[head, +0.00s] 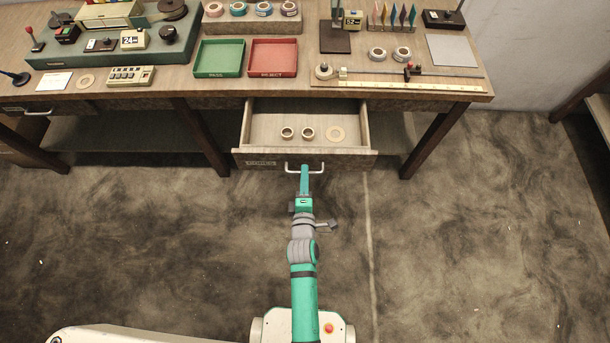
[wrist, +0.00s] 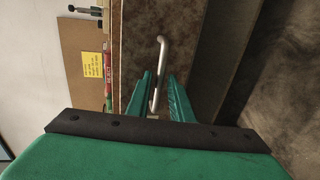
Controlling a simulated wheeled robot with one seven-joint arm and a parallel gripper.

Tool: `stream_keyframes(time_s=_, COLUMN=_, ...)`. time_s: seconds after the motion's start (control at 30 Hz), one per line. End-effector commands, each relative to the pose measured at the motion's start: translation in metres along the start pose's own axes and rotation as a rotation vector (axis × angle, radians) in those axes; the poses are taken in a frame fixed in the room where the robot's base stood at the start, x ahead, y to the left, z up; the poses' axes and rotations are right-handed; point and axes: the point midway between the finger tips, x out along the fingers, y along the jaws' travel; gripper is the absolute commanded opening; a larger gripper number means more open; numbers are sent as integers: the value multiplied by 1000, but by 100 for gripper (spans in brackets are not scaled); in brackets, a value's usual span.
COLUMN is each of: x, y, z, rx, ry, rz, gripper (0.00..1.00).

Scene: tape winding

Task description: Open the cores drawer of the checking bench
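The cores drawer (head: 306,159) stands pulled out from under the checking bench (head: 320,91), with its inside in view. Two small tan rings (head: 287,133) and a flat pale disc (head: 336,134) lie in it. Its pale bar handle (head: 317,170) is on the front face. My gripper (head: 304,171) is at the middle of this handle. In the wrist view, the handle (wrist: 162,55) runs between my two green fingers (wrist: 160,85). The fingers are apart, with a gap beside the bar, and they look open around it. The exact contact is hard to see.
Above the drawer, the bench holds a green tray (head: 219,58), a red tray (head: 273,57) and a long ruler (head: 410,85). Dark bench legs (head: 433,139) stand at both sides of the drawer. The floor (head: 450,240) around my arm is clear.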

Motion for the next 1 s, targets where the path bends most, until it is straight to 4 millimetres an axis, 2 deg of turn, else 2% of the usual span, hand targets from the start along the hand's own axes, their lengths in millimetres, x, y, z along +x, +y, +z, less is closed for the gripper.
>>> stream_keyframes(time_s=0.3, x=0, y=0, z=0, rx=0, ry=0, rz=1, gripper=27)
stream_keyframes(time_s=0.47, x=-10, y=0, z=0, rx=1, ry=0, rz=0, gripper=27)
stream_keyframes(time_s=0.8, x=-67, y=-1, z=0, rx=0, ry=-1, rz=-2, gripper=27)
stream_keyframes(time_s=1.0, x=-94, y=-1, z=1, rx=0, ry=-2, rz=-1, gripper=27)
